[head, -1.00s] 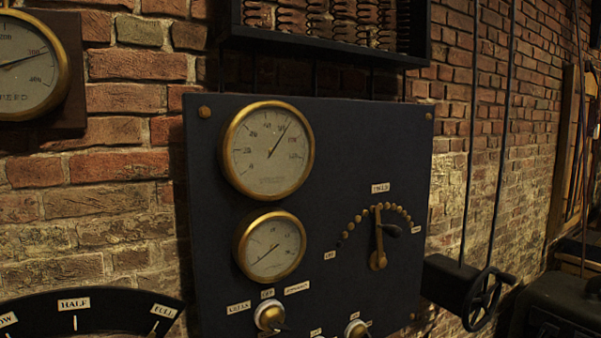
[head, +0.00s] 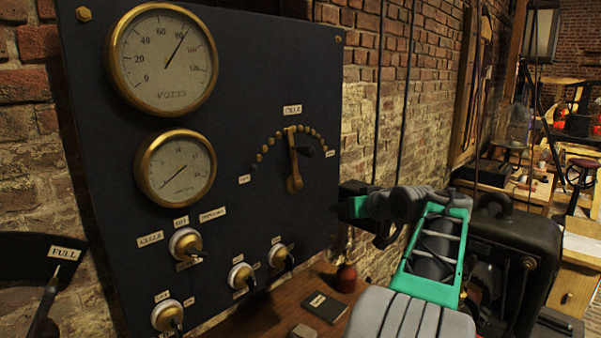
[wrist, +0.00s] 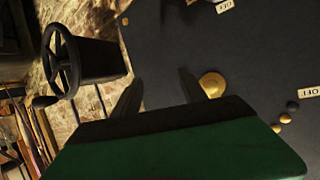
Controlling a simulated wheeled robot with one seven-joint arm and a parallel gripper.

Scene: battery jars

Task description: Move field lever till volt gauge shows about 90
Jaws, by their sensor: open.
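The volt gauge (head: 162,58) is the upper brass-rimmed dial on the dark panel. Its needle points up and right, near the 80 mark. The field lever (head: 294,168) is a brass arm with a dark knob, standing nearly upright on an arc of contacts between the OFF label at left and a label at right. My gripper (head: 347,208) is at the panel's right edge, right of the lever and apart from it. In the wrist view my open gripper (wrist: 158,92) has empty fingers. A brass disc (wrist: 212,83), apparently the lever's pivot, shows beside them; the lever's arm is hidden.
A lower gauge (head: 176,165) and several knob switches (head: 240,276) share the panel. A handwheel (wrist: 62,65) stands off its right side. A wooden shelf (head: 250,325) below holds a small dark box (head: 325,306) and a reddish bottle (head: 346,279).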

